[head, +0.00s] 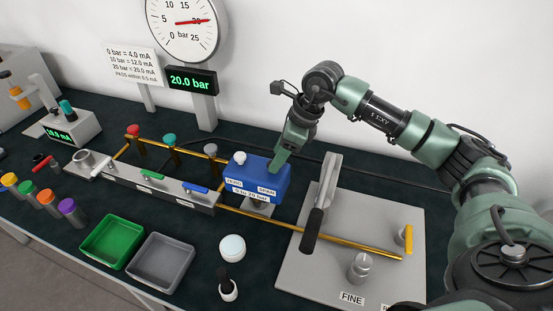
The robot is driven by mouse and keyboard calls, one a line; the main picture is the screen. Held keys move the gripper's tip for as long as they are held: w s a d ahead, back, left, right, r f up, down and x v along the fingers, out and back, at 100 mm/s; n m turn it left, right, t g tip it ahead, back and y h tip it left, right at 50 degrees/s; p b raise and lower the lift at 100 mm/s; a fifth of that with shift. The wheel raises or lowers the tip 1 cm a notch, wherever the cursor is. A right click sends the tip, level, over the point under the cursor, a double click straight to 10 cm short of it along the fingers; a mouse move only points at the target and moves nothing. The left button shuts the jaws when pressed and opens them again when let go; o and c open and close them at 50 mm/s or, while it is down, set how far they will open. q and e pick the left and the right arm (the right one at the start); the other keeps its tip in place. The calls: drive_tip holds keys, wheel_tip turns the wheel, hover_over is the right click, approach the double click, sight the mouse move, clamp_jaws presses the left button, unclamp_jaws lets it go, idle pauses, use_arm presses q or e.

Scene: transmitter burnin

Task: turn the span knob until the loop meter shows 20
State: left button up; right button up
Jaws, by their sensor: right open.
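The blue transmitter (246,181) stands on the brass pipe at the centre, with ZERO and SPAN labels and "0 to 20 bar" on its front. A white knob (240,158) shows above the ZERO label. My right gripper (279,163) is lowered over the SPAN side of the transmitter, pointing down, with its fingers open. The span knob is hidden by the gripper; I cannot tell whether the fingers touch it. The loop meter (75,124) is the grey box at the left with a green display, whose digits are too small to read surely.
The round dial gauge (182,28) and its display (192,81) at the back show about 20 bar. Valves (170,142) line the brass pipe. A green tray (111,244) and grey tray (161,264) lie in front. A pump plate (330,279) with a lever fills the right.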

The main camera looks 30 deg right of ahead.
drive_tip(key=b+v, duration=0.1)
drive_tip(key=v, duration=0.5)
idle(0.3)
